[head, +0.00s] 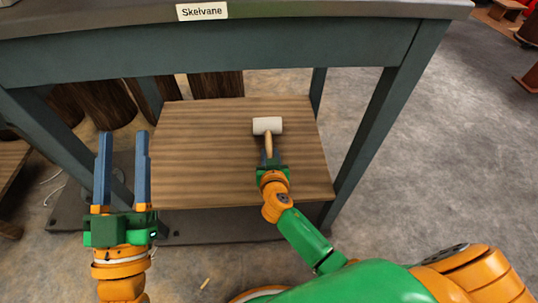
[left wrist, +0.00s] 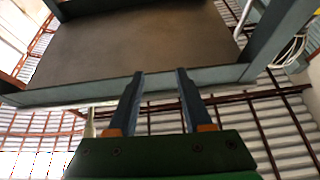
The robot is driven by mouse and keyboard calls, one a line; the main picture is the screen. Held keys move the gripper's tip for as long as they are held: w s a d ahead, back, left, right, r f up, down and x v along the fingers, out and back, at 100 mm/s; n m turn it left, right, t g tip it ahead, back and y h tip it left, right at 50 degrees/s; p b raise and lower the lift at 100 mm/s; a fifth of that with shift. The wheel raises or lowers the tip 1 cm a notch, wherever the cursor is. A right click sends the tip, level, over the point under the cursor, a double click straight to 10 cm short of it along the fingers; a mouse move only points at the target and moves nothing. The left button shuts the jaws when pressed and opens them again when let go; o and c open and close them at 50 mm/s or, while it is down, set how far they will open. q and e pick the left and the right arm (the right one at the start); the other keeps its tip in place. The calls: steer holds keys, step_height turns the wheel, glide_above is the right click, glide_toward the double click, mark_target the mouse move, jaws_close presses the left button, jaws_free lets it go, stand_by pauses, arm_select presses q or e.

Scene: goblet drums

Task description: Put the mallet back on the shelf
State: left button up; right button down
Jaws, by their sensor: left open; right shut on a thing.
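A mallet (head: 267,126) with a pale cylindrical head and a wooden handle shows in the head view, over the right part of the wooden shelf (head: 200,150). I cannot tell whether its head touches the board. My right gripper (head: 269,163) is shut on the mallet's handle, with the head pointing away from me. My left gripper (head: 122,145) is open and empty, upright just left of the shelf. In the left wrist view its two fingers (left wrist: 158,85) are apart with nothing between them, below the underside of the tabletop (left wrist: 140,45).
A grey-green table frame (head: 220,55) with a "Skelvane" label (head: 202,11) stands above the shelf. Its right leg (head: 380,125) and left leg (head: 70,150) flank the opening. Dark wooden drums (head: 105,103) stand behind. The shelf's left and middle are clear.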

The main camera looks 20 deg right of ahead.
arm_select(q)
steer(key=shift+s+r+t, duration=0.3)
steer(key=shift+r+t, duration=0.1)
steer(key=shift+r, duration=0.1)
arm_select(e)
steer(key=c, duration=0.6)
jaws_free()
steer(key=shift+o, duration=0.2)
